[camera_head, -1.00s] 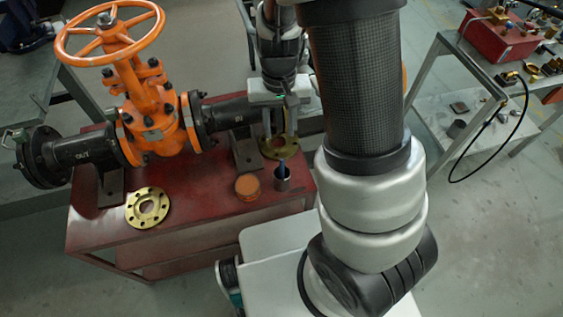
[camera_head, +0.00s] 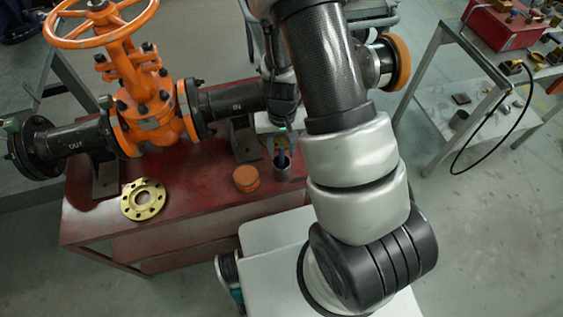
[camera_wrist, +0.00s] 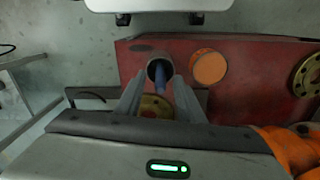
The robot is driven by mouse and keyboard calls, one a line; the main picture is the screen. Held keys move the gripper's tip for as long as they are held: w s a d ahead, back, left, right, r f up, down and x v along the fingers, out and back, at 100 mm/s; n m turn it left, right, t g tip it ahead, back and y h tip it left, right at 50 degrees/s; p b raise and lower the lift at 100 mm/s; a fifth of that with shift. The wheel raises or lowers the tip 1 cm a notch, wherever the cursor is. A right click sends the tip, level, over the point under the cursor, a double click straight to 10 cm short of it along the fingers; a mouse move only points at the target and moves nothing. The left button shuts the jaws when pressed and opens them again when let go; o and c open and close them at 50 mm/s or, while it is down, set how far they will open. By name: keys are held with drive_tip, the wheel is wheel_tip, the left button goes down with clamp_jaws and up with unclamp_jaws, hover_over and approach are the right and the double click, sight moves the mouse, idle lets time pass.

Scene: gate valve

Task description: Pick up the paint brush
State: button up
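The paint brush (camera_head: 282,158) shows as a blue handle standing in a dark metal cup (camera_head: 283,174) on the red bench; its lower end is hidden in the cup. In the wrist view the blue handle (camera_wrist: 165,80) leans out of the cup (camera_wrist: 158,66) between my fingers. My gripper (camera_wrist: 161,88) is open, with a finger on each side of the handle and gaps visible. In the head view my gripper (camera_head: 279,146) is just above the cup, partly hidden by my arm.
An orange round tin (camera_head: 246,178) stands left of the cup. A brass flange (camera_head: 143,199) lies farther left, and another brass flange (camera_wrist: 155,106) shows under my fingers. The orange gate valve (camera_head: 148,105) and its black pipe (camera_head: 229,102) stand behind on the red bench (camera_head: 195,215).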

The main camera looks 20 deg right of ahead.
drive_tip(key=shift+f, duration=0.65)
clamp_jaws()
drive_tip(key=shift+r, duration=0.1)
